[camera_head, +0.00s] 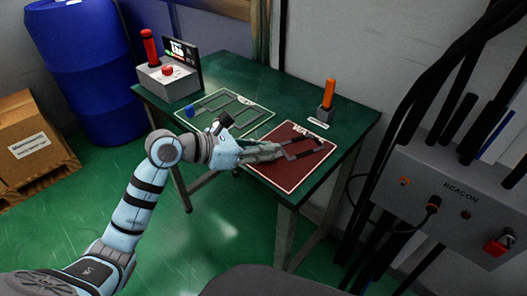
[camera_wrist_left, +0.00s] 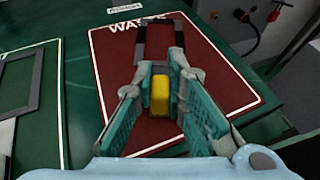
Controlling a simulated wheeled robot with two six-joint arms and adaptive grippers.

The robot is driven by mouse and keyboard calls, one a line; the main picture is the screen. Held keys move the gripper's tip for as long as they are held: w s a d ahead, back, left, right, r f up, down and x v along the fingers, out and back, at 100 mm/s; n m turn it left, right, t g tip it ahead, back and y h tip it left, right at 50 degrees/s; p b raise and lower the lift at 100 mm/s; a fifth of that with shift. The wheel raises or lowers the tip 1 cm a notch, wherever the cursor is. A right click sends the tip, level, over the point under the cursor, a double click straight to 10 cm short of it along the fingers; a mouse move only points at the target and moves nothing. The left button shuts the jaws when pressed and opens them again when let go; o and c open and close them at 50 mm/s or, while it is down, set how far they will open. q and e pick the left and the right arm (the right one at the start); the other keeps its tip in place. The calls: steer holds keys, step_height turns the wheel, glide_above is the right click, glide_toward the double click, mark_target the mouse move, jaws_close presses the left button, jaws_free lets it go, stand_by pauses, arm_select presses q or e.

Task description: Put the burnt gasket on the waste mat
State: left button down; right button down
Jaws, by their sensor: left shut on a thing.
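The burnt gasket is a dark rectangular frame (camera_head: 304,149) over the dark red waste mat (camera_head: 283,179). In the left wrist view the gasket (camera_wrist_left: 145,42) reaches out beyond the fingertips, above the upper part of the mat (camera_wrist_left: 232,93). My left gripper (camera_head: 280,151) is low over the mat and shut on the gasket. Its fingertips (camera_wrist_left: 160,65) show in the left wrist view, with a yellow block (camera_wrist_left: 160,95) between the fingers. The gasket's near side is partly hidden by the fingers. I cannot tell whether the gasket touches the mat. My right gripper is not in view.
A green mat with grey frames (camera_head: 228,107) and a blue piece (camera_head: 190,105) lie left of the waste mat. A grey box with a red button (camera_head: 168,71) stands behind. An orange-handled holder (camera_head: 328,95) is at the back. The beacon box (camera_head: 455,200) and cables are at right.

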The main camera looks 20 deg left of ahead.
arm_select(q)
steer(key=c, duration=1.6)
jaws_free()
steer(key=shift+c, duration=0.2)
steer(key=shift+r, duration=0.1)
